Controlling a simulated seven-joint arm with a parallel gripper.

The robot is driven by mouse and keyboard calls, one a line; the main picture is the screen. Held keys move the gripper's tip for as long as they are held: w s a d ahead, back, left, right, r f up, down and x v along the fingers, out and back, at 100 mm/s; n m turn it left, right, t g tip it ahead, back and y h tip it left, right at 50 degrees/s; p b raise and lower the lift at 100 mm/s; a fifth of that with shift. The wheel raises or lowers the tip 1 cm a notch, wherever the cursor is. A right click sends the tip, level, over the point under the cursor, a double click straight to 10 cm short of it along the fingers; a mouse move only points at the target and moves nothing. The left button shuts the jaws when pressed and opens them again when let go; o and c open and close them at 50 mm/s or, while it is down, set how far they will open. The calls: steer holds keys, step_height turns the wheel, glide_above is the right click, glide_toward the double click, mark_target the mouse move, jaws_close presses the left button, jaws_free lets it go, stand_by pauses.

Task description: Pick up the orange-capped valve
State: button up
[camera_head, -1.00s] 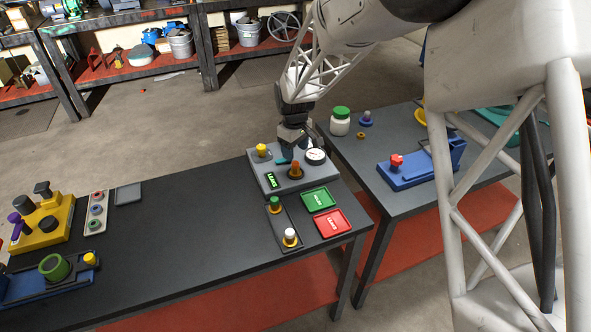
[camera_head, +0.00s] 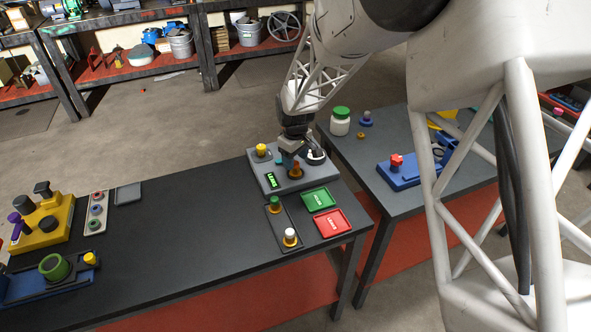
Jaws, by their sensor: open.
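The orange-capped valve (camera_head: 295,173) stands upright on the grey panel (camera_head: 264,188) at the far right end of the dark table. My gripper (camera_head: 294,158) is open and points down over the valve, low on the panel. Its fingers hide part of the valve's upper body. I cannot tell whether the fingers touch it.
A yellow-capped valve (camera_head: 261,150) and a green display (camera_head: 271,181) sit on the same panel. A gauge (camera_head: 316,157) stands close to the right of my gripper. A green tray (camera_head: 318,200), a red tray (camera_head: 333,223) and a holder with green-capped (camera_head: 275,203) and white-capped (camera_head: 290,237) pieces lie in front.

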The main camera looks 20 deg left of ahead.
mark_target(296, 163)
steer(key=shift+f, duration=2.05)
steer(key=shift+c, duration=0.4)
steer(key=c, duration=1)
